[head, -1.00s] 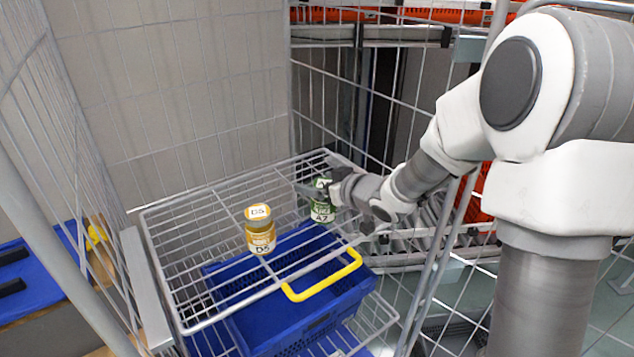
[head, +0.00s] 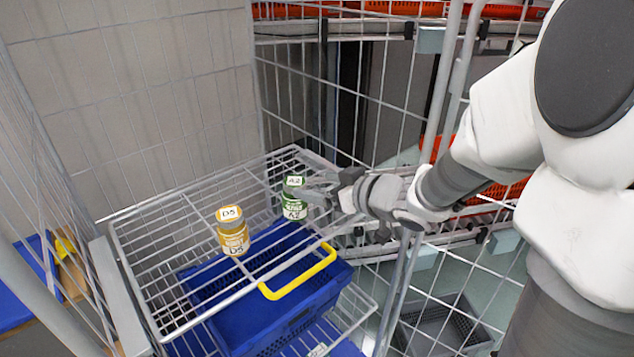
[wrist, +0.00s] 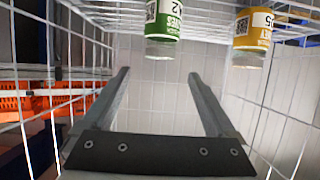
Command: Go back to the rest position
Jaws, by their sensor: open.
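My gripper (head: 312,194) is just right of a green-labelled jar (head: 294,206) on the wire shelf of a cage cart. In the wrist view my gripper (wrist: 160,75) is open, with nothing between its two fingers. There the green jar (wrist: 163,22) shows beyond the fingertips at the top, apart from them. A yellow-labelled jar marked D5 (head: 233,240) stands upright on the same shelf to the left. It also shows in the wrist view (wrist: 251,38) at upper right.
The wire shelf (head: 150,287) has mesh walls around it. A blue crate with a yellow handle (head: 298,272) sits below the shelf wires. Cart posts (head: 440,100) stand close to my arm. Orange totes (head: 490,190) are behind on the right, and a grey crate (head: 440,325) is low at right.

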